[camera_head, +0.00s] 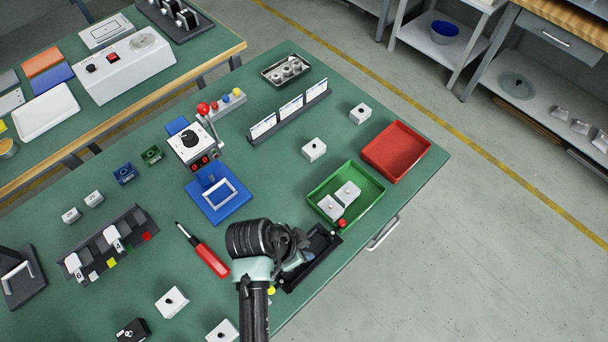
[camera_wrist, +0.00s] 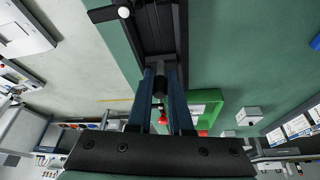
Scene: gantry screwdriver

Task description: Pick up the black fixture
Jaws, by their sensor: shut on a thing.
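The black fixture (camera_head: 321,244), a dark tray-like piece, is near the table's front right edge, just right of my gripper (camera_head: 296,262). My wrist hides part of it. In the wrist view the fixture (camera_wrist: 157,28) fills the top centre, with dark walls and a white round knob at its left. The two blue-grey fingers of my gripper (camera_wrist: 161,78) are shut on its near end. I cannot tell whether the fixture still touches the table.
A green tray (camera_head: 372,212) with two white blocks stands just beyond the fixture, with a red tray (camera_head: 396,152) behind it. A red-handled screwdriver (camera_head: 211,259) lies left of my wrist. A blue stand (camera_head: 205,203) and black rack (camera_head: 90,243) are farther left.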

